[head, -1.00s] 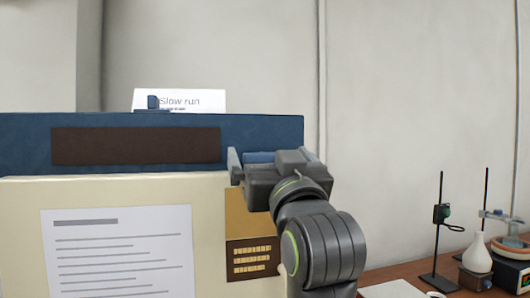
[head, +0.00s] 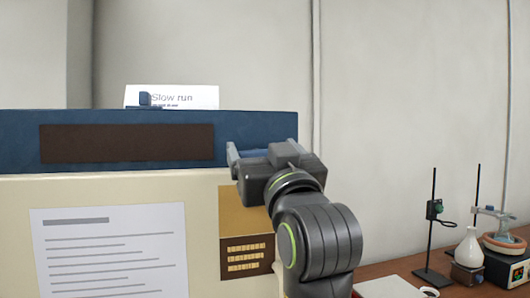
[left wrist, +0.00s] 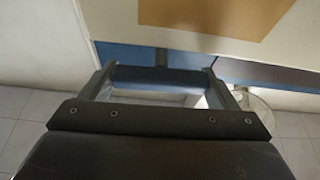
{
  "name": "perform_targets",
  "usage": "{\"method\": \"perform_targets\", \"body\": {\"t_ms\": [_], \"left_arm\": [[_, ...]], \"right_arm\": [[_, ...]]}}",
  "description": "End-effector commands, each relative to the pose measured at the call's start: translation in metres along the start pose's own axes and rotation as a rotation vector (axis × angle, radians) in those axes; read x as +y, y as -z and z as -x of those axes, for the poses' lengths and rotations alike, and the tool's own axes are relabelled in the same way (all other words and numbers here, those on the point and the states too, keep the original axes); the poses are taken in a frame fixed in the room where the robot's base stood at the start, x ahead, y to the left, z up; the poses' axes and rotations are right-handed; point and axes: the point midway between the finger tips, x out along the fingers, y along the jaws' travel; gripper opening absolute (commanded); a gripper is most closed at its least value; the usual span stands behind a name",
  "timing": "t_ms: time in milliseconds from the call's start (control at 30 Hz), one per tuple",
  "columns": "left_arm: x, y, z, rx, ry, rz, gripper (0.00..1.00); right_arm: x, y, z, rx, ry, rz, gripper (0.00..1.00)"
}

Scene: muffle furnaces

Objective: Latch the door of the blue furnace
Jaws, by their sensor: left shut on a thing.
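The blue furnace (head: 268,126) fills the left of the head view, with a dark brown strip (head: 127,143) on its blue upper band. A cream front panel (head: 120,188) stands before it and carries a printed sheet (head: 112,250). My left gripper (head: 254,152) is at the upper right of the front, its fingers either side of a blue piece. In the left wrist view this blue bar (left wrist: 155,79) lies between the fingers, and the gripper is shut on it. Whether the bar is the door's latch or handle is unclear. My right gripper is out of view.
A "Slow run" card (head: 171,97) stands on top of the furnace. To the right, a brown bench (head: 400,268) carries a clamp stand (head: 434,215), a white flask (head: 468,246) and other lab apparatus. The wall area between the furnace and the stands is clear.

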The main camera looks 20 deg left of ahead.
Motion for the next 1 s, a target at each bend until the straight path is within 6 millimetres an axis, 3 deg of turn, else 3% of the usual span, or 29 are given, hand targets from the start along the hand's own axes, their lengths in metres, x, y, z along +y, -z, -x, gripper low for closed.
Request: {"method": "perform_targets", "body": {"t_ms": [400, 833, 867, 1000], "left_arm": [[-0.0007, -0.0003, 0.0002, -0.001, 0.109, 0.263, 0.59], [-0.0012, -0.0006, 0.0002, 0.000, 0.124, 0.300, 0.59], [-0.0012, -0.0006, 0.0002, 0.000, 0.124, 0.300, 0.84], [-0.0012, -0.0005, 0.0002, 0.000, 0.124, 0.299, 1.00]], "right_arm": [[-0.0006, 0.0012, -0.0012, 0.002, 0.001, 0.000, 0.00], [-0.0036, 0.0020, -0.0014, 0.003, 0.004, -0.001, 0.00], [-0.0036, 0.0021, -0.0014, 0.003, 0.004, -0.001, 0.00], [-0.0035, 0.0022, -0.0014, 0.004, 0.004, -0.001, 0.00]]}}
